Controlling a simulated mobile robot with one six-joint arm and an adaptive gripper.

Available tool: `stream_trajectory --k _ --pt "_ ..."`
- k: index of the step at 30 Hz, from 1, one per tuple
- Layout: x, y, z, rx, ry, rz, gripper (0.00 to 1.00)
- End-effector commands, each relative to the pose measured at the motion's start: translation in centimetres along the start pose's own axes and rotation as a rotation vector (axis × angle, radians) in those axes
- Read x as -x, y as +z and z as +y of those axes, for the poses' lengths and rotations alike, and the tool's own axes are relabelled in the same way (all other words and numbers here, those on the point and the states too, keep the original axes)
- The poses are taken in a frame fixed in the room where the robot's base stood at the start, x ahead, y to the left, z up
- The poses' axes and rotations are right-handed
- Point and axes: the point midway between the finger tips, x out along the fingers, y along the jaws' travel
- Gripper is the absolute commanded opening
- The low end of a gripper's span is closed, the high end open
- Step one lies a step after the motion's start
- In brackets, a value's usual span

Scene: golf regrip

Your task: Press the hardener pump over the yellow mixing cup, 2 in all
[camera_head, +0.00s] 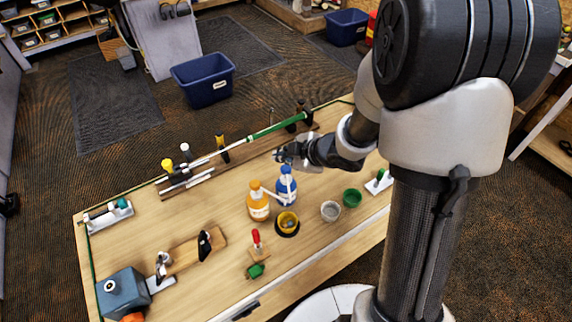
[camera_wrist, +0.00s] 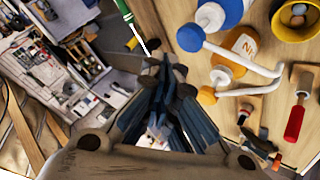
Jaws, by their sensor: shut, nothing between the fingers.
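The yellow mixing cup (camera_head: 281,225) sits in a dark ring on the bench, with something bluish inside; the wrist view shows it at the upper right (camera_wrist: 283,17). A blue pump bottle (camera_head: 286,193) and an orange pump bottle (camera_head: 258,208) stand behind it, white spouts pointing toward it. I cannot read which holds hardener. In the wrist view, the blue pump head (camera_wrist: 190,38) is close to the fingertips and the orange pump head (camera_wrist: 207,96) is further right. My gripper (camera_head: 281,154) is shut and empty, above and behind the blue bottle, apart from both pumps.
A grey cup (camera_head: 330,211) and a green cup (camera_head: 352,197) stand right of the yellow cup. A red-handled tool (camera_head: 257,241) is in front. A golf club with a green grip (camera_head: 279,127) lies in stands along the back.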

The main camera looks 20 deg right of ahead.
Motion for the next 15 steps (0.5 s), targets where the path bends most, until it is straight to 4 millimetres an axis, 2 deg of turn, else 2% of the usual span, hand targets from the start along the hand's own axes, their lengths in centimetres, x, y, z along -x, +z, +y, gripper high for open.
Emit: stream_trajectory --k 1,9,15 --pt "0.7 -0.5 0.6 0.0 0.001 0.0 0.0" --pt "2.6 -1.9 1.9 0.0 0.001 0.0 0.0" --pt "2.8 -2.0 2.0 0.0 0.0 0.0 0.0"
